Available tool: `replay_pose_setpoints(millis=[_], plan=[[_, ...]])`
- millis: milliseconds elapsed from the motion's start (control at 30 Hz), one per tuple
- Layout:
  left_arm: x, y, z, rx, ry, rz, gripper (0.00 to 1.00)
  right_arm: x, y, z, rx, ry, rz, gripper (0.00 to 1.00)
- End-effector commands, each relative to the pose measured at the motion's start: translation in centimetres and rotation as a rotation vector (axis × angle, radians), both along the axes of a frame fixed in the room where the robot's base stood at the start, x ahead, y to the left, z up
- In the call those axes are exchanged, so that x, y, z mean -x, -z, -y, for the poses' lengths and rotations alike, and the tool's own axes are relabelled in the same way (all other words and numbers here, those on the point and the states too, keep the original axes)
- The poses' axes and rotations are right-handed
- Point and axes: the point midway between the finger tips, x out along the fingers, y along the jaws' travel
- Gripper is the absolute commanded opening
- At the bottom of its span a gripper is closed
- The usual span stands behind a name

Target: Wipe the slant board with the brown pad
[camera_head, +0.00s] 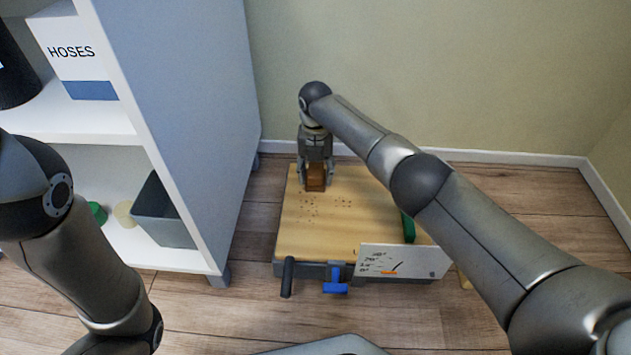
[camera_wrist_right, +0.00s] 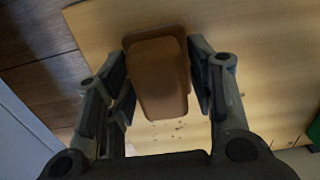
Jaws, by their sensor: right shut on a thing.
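The slant board (camera_head: 335,235) is a light wooden board on a dark base on the floor, with dark specks on its left middle part. The brown pad (camera_head: 316,178) is at the board's far left part. My right gripper (camera_head: 316,184) is shut on the pad from above. In the right wrist view the pad (camera_wrist_right: 158,75) sits between the two fingers over the wood, with specks just below it. I cannot tell if the pad touches the board. My left arm shows at the left, but its gripper is out of view.
A white angle card (camera_head: 403,262), a blue clamp (camera_head: 335,280) and a black handle (camera_head: 287,277) are at the board's front. A green item (camera_head: 408,228) is partly behind my right arm. A white shelf (camera_head: 185,120) stands left, and the wall is behind.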

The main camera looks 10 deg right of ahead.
Motion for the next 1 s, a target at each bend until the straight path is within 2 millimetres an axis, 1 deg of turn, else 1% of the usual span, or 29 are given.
replay_pose_setpoints(millis=[33, 100, 500, 633, 1000], plan=[[0.0, 0.8, 0.0, 0.000, 0.000, 0.000, 0.40, -0.2, 0.5, 0.1, 0.001, 0.002, 0.000, 0.31], [0.0, 1.0, 0.0, 0.000, 0.000, -0.001, 0.40, -0.3, 0.4, 0.2, 0.001, 0.002, 0.000, 0.31], [0.0, 0.7, 0.0, 0.000, 0.000, -0.002, 0.40, -0.3, 0.1, 0.3, 0.002, 0.002, -0.002, 0.31], [-0.1, -0.2, 0.0, 0.000, -0.001, -0.002, 0.40, -0.3, -0.8, 0.3, 0.002, 0.002, -0.002, 0.31], [-0.1, -3.9, 0.0, 0.000, -0.001, -0.003, 0.40, -0.3, -4.8, 0.2, 0.001, 0.001, -0.001, 0.31]])
